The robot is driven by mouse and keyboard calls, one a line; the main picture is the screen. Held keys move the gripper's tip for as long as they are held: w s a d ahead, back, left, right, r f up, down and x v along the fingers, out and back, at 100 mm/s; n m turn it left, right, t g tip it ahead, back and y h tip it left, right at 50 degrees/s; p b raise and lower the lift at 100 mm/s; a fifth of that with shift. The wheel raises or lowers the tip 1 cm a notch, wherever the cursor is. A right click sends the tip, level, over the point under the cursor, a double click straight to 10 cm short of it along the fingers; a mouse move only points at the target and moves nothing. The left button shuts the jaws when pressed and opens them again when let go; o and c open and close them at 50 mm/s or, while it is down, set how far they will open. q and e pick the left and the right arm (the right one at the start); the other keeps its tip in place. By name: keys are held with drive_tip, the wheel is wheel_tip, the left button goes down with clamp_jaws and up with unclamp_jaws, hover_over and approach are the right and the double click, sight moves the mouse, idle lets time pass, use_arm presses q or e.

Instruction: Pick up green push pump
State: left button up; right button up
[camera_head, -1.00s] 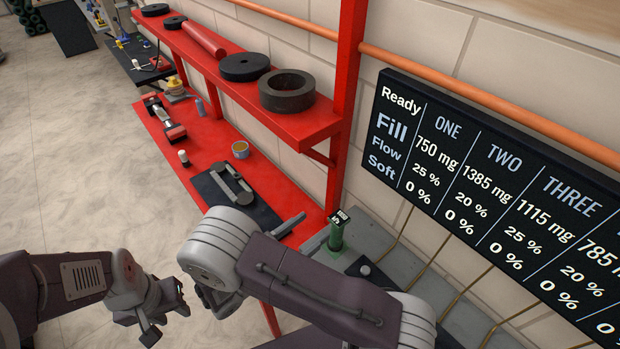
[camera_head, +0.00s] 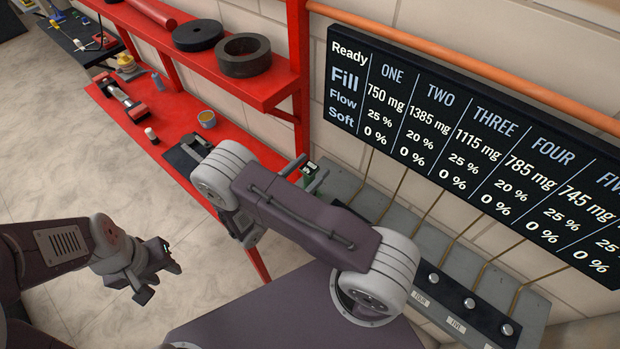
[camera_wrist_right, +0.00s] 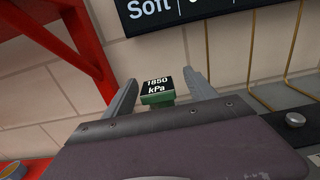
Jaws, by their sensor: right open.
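The green push pump (camera_head: 308,174) stands at the left end of the grey bench, mostly hidden behind my right arm in the head view. In the right wrist view the pump (camera_wrist_right: 157,98) shows its green top and a black display reading 1850 kPa. My right gripper (camera_head: 306,173) is open, its fingers on either side of the pump. In the right wrist view the fingers of this gripper (camera_wrist_right: 160,88) flank the pump with gaps visible; it does not grip it. My left gripper (camera_head: 160,277) is open and empty over the floor at lower left.
A black display board (camera_head: 470,150) hangs on the wall. The grey bench (camera_head: 395,232) with brass rods and knobs runs right below it. A red shelf (camera_head: 285,80) bearing black rings (camera_head: 243,58) and a red table (camera_head: 165,110) with tools lie to the left.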

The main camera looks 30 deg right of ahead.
drive_tip(key=shift+w+a, duration=0.2)
drive_tip(key=shift+a, duration=0.05)
drive_tip(key=shift+w+f, duration=0.1)
drive_tip(key=c, duration=0.4)
drive_tip(key=shift+d, duration=0.2)
drive_tip(key=c, duration=1)
drive_tip(key=shift+s+d, duration=0.1)
drive_tip(key=shift+s, duration=0.1)
clamp_jaws()
use_arm(q)
drive_tip(key=shift+w+f, duration=0.1)
